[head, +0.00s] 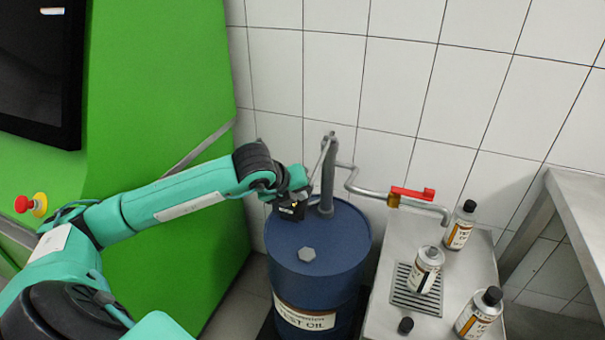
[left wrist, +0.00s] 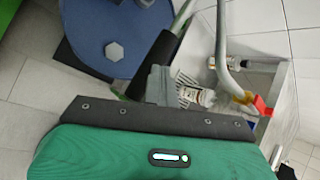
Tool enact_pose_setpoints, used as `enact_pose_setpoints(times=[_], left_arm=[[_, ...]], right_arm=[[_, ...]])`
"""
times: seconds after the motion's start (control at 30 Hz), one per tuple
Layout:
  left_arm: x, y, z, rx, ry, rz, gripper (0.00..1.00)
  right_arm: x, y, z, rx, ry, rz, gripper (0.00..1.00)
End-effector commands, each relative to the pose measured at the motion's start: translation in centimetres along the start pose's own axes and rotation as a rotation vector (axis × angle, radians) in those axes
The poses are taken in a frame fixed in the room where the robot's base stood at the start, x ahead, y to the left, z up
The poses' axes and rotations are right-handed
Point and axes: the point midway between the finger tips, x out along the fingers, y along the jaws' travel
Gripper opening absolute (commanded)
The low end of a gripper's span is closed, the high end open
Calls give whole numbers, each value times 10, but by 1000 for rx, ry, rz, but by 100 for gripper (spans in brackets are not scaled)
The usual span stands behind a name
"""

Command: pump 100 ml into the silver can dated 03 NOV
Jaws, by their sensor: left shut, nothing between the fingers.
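A blue drum (head: 318,240) labelled TEST OIL carries a grey hand pump (head: 327,180), whose thin lever (head: 320,162) hangs beside the post. A pipe runs right to a spout (head: 446,214) with a red valve handle (head: 411,193). A silver can without a cap (head: 425,270) stands on the grate near the spout's end. Capped silver cans stand behind it (head: 459,228) and in front at right (head: 478,312). Their dates are too small to read. My left gripper (head: 295,205) is shut and empty, close to the lever; contact is unclear. The left wrist view shows its fingers (left wrist: 160,85) beside the black handle (left wrist: 154,66).
A black cap (head: 405,325) lies on the steel bench (head: 385,290) in front of the grate (head: 402,290). A green machine (head: 170,100) with a red button (head: 22,204) stands at left. A steel table (head: 580,190) is at right. The tiled wall closes the back.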

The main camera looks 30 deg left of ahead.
Motion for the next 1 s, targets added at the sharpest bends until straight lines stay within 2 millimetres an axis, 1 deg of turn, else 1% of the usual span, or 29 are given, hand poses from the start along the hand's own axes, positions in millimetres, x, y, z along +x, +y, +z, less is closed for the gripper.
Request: enact_pose_setpoints(times=[0.33, 0.6, 1.0], left_arm=[[2, 1, -2, 0, 3, 2, 0], [2, 2, -2, 0, 3, 2, 0], [3, 2, -3, 0, 3, 2, 0]], right_arm=[[-1, 0, 0, 1, -9, 0, 52], [-5, 0, -6, 1, 0, 0, 52], [-7, -1, -6, 2, -5, -1, 52]])
